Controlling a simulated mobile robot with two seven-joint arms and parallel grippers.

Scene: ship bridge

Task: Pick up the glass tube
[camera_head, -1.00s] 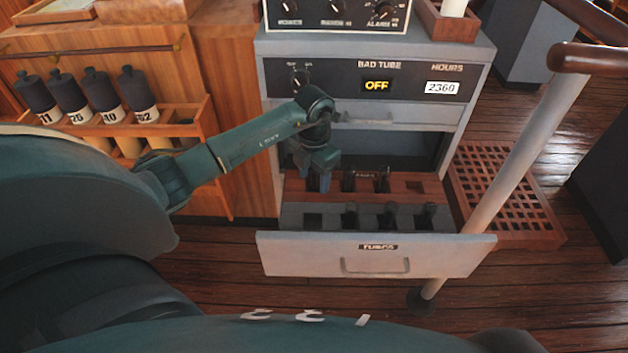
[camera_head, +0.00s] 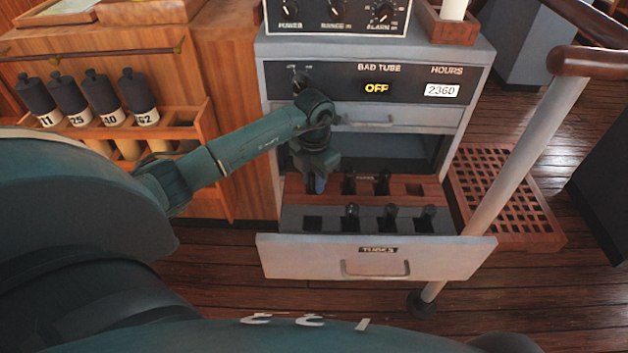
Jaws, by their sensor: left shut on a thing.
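The open drawer labelled TUBES (camera_head: 290,257) holds dark-looking glass tubes in two rows. Tubes stand upright in the back row, one of them (camera_head: 349,184) just right of my gripper, and in the front row, such as one at the middle (camera_head: 351,217). The front left slot (camera_head: 313,224) looks empty. My left gripper (camera_head: 316,185) points down at the left end of the back row, shut on a glass tube that its fingers mostly hide. My right gripper is not in view.
The grey cabinet (camera_head: 262,90) above the drawer has a panel reading BAD TUBE OFF and a closed upper drawer. A pale post with a wooden handrail (camera_head: 585,58) stands to the right. Several dark-capped cylinders (camera_head: 137,92) sit in a wooden rack at the left.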

